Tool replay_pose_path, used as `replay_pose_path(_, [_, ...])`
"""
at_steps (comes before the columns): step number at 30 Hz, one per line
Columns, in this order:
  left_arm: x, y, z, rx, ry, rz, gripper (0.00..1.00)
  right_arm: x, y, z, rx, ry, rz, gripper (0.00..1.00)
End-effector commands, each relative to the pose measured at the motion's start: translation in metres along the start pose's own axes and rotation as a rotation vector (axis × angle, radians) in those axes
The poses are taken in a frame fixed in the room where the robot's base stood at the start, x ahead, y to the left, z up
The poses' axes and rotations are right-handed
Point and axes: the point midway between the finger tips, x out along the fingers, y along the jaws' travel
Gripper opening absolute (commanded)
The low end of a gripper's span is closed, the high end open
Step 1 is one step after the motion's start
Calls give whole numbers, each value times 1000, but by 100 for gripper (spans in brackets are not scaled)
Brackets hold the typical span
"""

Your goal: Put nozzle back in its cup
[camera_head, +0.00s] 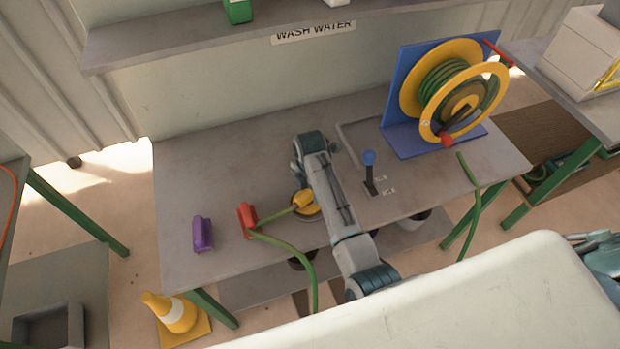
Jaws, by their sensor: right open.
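A yellow nozzle (302,199) on the end of a green hose (279,217) lies tilted at a round yellow-rimmed cup (313,212) on the grey bench. My right forearm hides part of both, so I cannot tell whether the nozzle's tip is inside the cup or only against its rim. My right gripper (299,176) is at the far end of that arm, just beyond the nozzle; it is open, and its fingers are mostly hidden. My left gripper is not in view.
A red block (246,216) stands by the hose, and a purple block (202,233) is left of it. A blue-knobbed lever (369,172) stands right of my arm. A yellow hose reel (440,85) is at the back right. The bench's left back is clear.

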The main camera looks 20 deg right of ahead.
Motion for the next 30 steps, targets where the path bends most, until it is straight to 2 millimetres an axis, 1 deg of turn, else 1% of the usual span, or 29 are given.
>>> replay_pose_path(1, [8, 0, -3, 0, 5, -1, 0, -8, 2, 0, 1, -2, 8, 45])
replay_pose_path(7, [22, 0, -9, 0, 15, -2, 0, -52, 2, 1, 0, -3, 6, 45])
replay_pose_path(9, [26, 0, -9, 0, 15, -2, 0, -64, 1, 0, 0, -2, 6, 45])
replay_pose_path(13, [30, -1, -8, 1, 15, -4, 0, -80, 1, 0, 0, -1, 4, 45])
replay_pose_path(18, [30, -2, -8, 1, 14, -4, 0, -89, 0, 0, 0, -1, 1, 45])
replay_pose_path(30, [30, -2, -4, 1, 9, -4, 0, -89, 0, 0, 0, -1, 0, 45])
